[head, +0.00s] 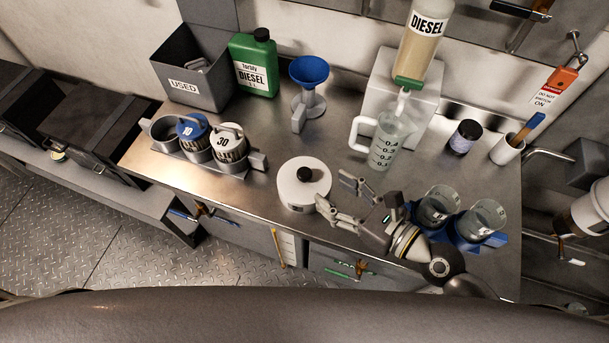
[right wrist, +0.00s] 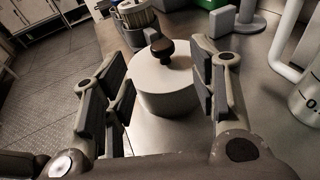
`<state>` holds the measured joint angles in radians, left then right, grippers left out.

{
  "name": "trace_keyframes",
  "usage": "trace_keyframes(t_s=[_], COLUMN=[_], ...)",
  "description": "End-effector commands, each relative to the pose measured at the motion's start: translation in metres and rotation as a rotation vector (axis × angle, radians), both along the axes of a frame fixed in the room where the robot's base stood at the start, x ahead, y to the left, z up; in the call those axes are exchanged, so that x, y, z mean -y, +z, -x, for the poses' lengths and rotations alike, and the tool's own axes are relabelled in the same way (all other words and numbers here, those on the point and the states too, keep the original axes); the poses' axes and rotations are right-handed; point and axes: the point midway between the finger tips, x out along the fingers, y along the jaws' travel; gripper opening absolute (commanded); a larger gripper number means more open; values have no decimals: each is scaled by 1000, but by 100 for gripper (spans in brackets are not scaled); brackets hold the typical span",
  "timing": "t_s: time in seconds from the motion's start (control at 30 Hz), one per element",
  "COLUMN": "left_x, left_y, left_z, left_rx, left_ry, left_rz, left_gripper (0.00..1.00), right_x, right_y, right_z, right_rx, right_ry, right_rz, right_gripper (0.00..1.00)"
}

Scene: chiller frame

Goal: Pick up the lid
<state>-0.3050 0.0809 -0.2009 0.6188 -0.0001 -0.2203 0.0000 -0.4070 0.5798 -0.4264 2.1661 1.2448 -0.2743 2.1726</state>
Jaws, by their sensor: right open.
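A white round lid with a black knob (head: 305,174) sits on top of a low white round pot (head: 303,196) near the front of the metal counter. In the right wrist view the lid's pale top (right wrist: 160,74) and dark knob (right wrist: 162,48) show ahead, between the finger lines. My right gripper (head: 333,192) is open and empty, just right of the pot, its fingers pointing at it. The fingers also frame the pot in the right wrist view (right wrist: 162,100). I cannot tell whether a finger touches it. My left gripper is out of view.
A measuring jug (head: 388,140) stands behind and right of the pot. A rack with labelled containers (head: 245,172) is to the left, a blue funnel (head: 309,72) behind. Glass beakers (head: 437,207) on a blue holder stand beside my right arm. The counter between rack and pot is clear.

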Motion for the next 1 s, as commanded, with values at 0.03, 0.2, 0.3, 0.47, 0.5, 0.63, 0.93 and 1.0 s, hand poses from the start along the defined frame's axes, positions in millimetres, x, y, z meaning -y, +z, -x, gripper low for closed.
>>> trace_keyframes(t_s=[0.03,0.2,0.3,0.47,0.5,0.63,0.93,1.0], left_x=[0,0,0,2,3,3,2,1], left_y=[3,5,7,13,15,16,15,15], left_z=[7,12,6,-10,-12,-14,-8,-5], left_rx=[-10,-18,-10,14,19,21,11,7], left_ry=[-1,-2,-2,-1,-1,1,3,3], left_rz=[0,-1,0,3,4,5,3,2], left_gripper=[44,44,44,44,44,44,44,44], right_x=[-5,-15,-21,-39,-43,-52,-53,-53], right_y=[1,-4,-5,-12,-14,-17,-18,-18], right_z=[-5,-12,-18,-34,-37,-44,-45,-45], right_rx=[1,1,3,3,2,2,2,2], right_ry=[-1,1,2,3,2,3,3,3], right_rz=[-1,2,2,2,0,3,4,4], right_gripper=[53,53,53,53,53,53,47,38])
